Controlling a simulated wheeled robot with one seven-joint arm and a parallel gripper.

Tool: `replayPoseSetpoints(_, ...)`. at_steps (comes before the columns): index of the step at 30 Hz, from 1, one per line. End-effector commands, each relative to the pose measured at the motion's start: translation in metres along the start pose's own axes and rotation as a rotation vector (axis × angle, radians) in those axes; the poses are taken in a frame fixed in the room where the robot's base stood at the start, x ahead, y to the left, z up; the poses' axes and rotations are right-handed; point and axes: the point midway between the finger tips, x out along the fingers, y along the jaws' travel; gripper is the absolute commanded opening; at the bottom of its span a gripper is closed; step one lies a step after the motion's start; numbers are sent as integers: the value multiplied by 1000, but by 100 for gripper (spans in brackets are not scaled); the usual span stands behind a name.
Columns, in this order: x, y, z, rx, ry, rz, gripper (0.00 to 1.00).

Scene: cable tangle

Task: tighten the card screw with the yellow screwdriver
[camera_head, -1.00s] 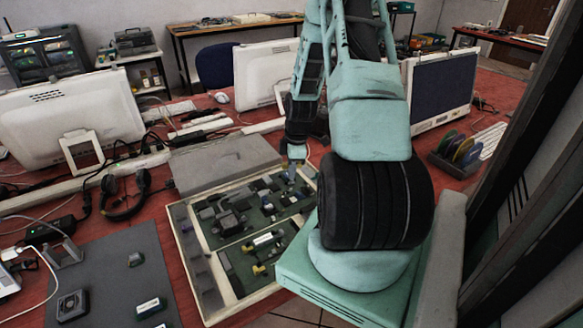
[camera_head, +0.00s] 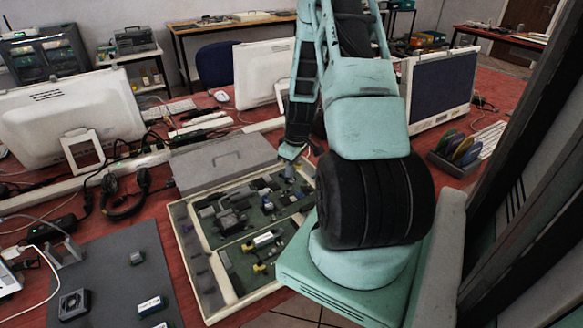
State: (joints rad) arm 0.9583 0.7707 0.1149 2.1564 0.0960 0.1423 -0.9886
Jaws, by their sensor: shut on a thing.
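My gripper (camera_head: 291,151) is small in the head view, above the far edge of an open shallow case (camera_head: 182,232), near its right corner. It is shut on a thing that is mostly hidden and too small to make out. I cannot pick out the yellow screwdriver clearly anywhere. The case holds green boards (camera_head: 237,262) with grey, dark and white parts and small yellow pieces (camera_head: 260,267). A dark blue-grey part (camera_head: 289,171) stands just below my gripper. The card screw is too small to tell. I cannot tell whether the held thing touches the boards.
A grey lid with a handle (camera_head: 215,165) lies behind the case. A grey mat (camera_head: 98,268) with several small parts is at the left. A headset (camera_head: 125,190), cables and monitors (camera_head: 65,118) crowd the back left. A disc rack (camera_head: 462,152) stands right of my arm.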

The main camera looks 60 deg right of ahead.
Motion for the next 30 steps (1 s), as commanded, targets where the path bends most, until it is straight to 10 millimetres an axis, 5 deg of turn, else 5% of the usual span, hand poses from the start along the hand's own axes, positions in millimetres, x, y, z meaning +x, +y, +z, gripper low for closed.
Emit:
replayPoseSetpoints(5, 0, 0, 0, 18, 0, 3, 0)
replayPoseSetpoints(15, 0, 1, 0, 469, 0, 58, 0)
replayPoseSetpoints(30, -22, 1, -2, 458, 0, 56, 0)
